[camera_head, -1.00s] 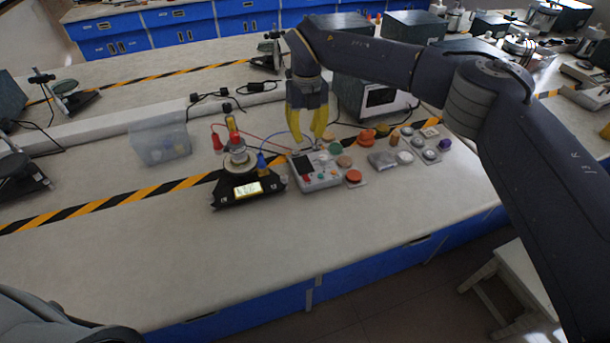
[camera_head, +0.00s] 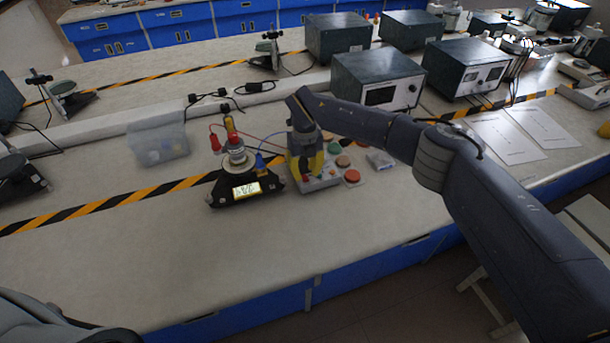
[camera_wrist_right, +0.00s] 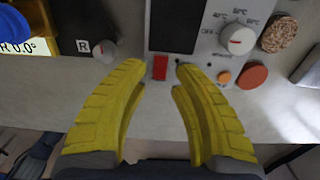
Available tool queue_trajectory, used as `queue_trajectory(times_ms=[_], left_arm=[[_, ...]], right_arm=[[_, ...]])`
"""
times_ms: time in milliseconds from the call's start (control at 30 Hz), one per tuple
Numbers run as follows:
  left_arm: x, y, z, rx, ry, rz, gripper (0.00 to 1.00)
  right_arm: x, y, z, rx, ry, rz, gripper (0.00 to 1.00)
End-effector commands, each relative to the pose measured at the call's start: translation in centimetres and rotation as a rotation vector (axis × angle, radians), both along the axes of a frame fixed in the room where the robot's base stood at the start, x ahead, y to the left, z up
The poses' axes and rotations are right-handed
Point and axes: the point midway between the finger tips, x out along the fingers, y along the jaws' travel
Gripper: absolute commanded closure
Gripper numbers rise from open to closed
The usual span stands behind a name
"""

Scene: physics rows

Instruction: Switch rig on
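The rig's grey control box (camera_head: 322,185) stands on the bench, partly hidden behind my right gripper in the head view. In the right wrist view the box's face shows a red rocker switch (camera_wrist_right: 160,67), a white dial (camera_wrist_right: 237,39) with temperature marks and OFF, a small orange button (camera_wrist_right: 224,78) and a dark panel (camera_wrist_right: 173,25). My right gripper (camera_wrist_right: 158,66) has yellow fingers, spread apart and empty, with tips either side of the red switch. Whether they touch the box I cannot tell. In the head view this gripper (camera_head: 313,176) points down over the box. My left gripper is not in view.
A black instrument (camera_head: 246,190) with a lit display stands left of the box, with red and blue plugs and cables. Round coloured pieces (camera_head: 352,176) lie to its right. The bench front is clear.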

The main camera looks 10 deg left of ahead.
Motion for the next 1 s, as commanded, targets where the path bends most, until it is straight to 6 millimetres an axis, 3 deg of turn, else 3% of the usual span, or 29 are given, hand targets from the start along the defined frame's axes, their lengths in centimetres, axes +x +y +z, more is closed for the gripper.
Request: queue_trajectory(times_ms=[200,667,900,1000], left_arm=[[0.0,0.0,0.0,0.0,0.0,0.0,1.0],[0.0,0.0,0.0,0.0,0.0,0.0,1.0],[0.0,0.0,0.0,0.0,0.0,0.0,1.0],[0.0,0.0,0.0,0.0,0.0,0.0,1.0]], right_arm=[[0.0,0.0,-1.6,0.001,-0.001,0.0,0.75],[0.0,0.0,-2.0,0.001,-0.001,0.0,0.73],[0.0,0.0,-2.0,0.001,-0.001,0.0,1.0],[0.0,0.0,-2.0,0.001,-0.001,0.0,1.0]])
